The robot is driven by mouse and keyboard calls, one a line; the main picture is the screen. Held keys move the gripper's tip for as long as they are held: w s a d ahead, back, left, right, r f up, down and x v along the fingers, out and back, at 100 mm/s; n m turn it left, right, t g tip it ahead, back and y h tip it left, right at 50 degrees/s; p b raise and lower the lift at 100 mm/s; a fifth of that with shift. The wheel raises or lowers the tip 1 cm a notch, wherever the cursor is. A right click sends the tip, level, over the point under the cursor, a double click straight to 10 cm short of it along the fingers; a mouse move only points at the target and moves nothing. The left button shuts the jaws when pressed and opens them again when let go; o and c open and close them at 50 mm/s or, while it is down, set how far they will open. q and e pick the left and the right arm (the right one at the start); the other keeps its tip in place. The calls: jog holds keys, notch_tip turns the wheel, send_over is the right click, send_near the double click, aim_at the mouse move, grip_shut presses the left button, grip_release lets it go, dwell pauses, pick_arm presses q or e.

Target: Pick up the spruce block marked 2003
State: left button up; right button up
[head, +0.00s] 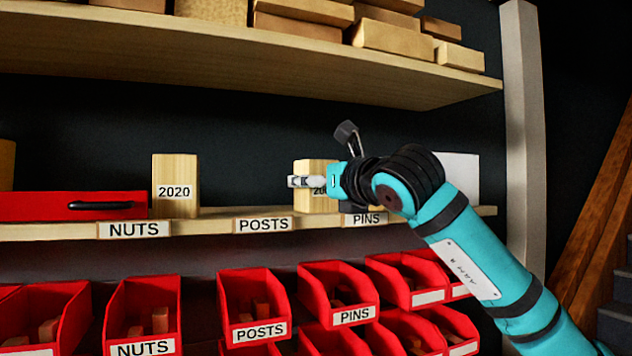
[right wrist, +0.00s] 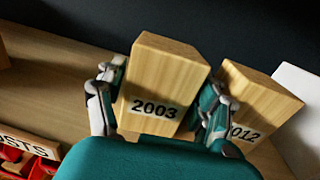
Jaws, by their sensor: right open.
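The spruce block marked 2003 (right wrist: 168,72) stands on the shelf in the right wrist view, its label facing me. My right gripper (right wrist: 160,95) is open, with one finger on each side of this block. Whether the fingers touch it is not clear. In the head view, a pale block (head: 312,168) stands behind my right gripper (head: 302,181), its label partly covered at "20". My left gripper is not in view.
Close right of the 2003 block is a block marked 2012 (right wrist: 262,100). A block marked 2020 (head: 175,180) and a red case (head: 50,206) stand farther left. An upper shelf (head: 230,60) hangs above; red bins (head: 255,285) sit below.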

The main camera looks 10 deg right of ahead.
jog(key=c, duration=1)
jog(key=shift+r, duration=0.1)
